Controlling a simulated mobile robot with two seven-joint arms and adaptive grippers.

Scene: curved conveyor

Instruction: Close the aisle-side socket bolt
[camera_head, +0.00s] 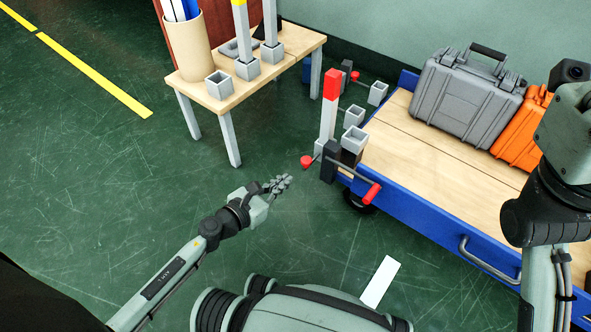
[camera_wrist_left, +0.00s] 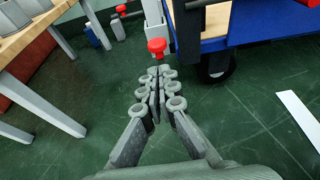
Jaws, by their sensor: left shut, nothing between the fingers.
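A blue cart (camera_head: 430,205) with a wooden deck carries sockets along its left end. A grey post with a red top (camera_head: 331,85) stands upright at the near corner. A bolt with a red knob (camera_head: 307,161) sticks out there to the left; the knob also shows in the left wrist view (camera_wrist_left: 157,46). Whether the bolt is open or closed I cannot tell. My left gripper (camera_head: 281,182) is shut and empty, apart from the knob and to its lower left. In the left wrist view its fingers (camera_wrist_left: 158,78) point at the knob. My right gripper is out of view.
A red-gripped lever (camera_head: 372,193) projects from the cart's near corner. A farther red knob (camera_head: 355,75) sits beyond the post. A wooden table (camera_head: 245,88) holds more posts. Grey (camera_head: 467,95) and orange (camera_head: 520,130) cases stand on the cart. Green floor left of the cart is open.

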